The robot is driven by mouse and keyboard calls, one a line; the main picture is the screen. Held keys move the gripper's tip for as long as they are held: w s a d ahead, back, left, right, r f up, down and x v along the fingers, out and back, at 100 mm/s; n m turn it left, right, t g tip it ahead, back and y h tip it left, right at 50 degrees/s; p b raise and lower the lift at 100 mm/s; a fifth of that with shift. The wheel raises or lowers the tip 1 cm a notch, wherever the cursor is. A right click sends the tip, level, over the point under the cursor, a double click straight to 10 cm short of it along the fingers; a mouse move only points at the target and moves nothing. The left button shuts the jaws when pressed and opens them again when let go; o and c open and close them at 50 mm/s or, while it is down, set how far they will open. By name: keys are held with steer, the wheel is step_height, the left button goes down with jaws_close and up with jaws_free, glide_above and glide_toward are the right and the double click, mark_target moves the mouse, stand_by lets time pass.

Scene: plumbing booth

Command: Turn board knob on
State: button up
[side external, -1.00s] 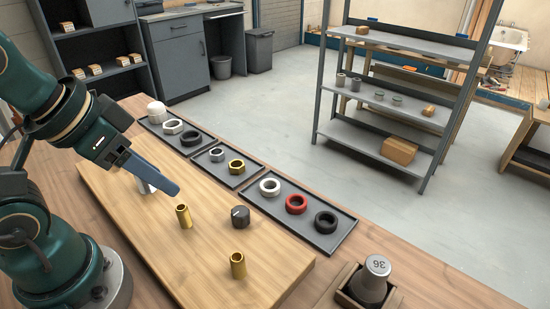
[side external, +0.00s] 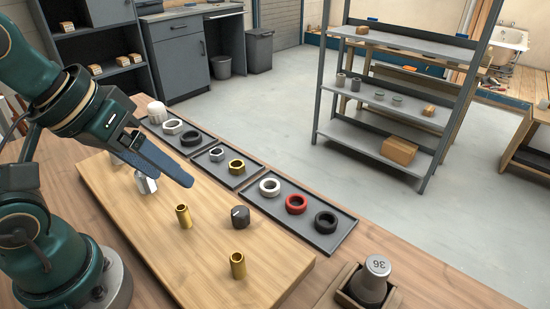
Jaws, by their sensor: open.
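The board knob (side external: 240,217) is a small dark cylinder with a pale mark on its top, standing on the wooden board (side external: 205,262) between two brass pipe stubs. My gripper (side external: 168,172) is above the board's far left part, up and to the left of the knob and apart from it. Its long blue-grey finger points down to the right. The gripper is open, and I see nothing held in it. A silvery white fitting (side external: 146,183) on the board shows just below the finger and is partly hidden by it.
Brass stubs (side external: 184,216) and (side external: 237,265) stand close to the knob. Dark trays with rings and nuts, such as the right tray (side external: 342,232), line the board's far side. A weight marked 36 (side external: 374,280) sits in a wooden holder at the lower right.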

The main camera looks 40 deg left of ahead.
steer(key=w+d+f+n+g+h, duration=0.1)
steer(key=w+d+n+g+h, duration=0.15)
steer(key=w+n, duration=0.5)
steer(key=n+g+h, duration=0.1)
steer(key=n+g, duration=0.2)
steer(key=n, duration=0.4)
glide_above(239, 210)
steer(key=a, duration=0.2)
step_height(239, 210, down, 6)
steer(key=shift+w+r, duration=0.1)
steer(key=shift+f+h, duration=0.25)
steer(key=shift+f, duration=0.4)
steer(key=shift+x, duration=2.3)
jaws_close()
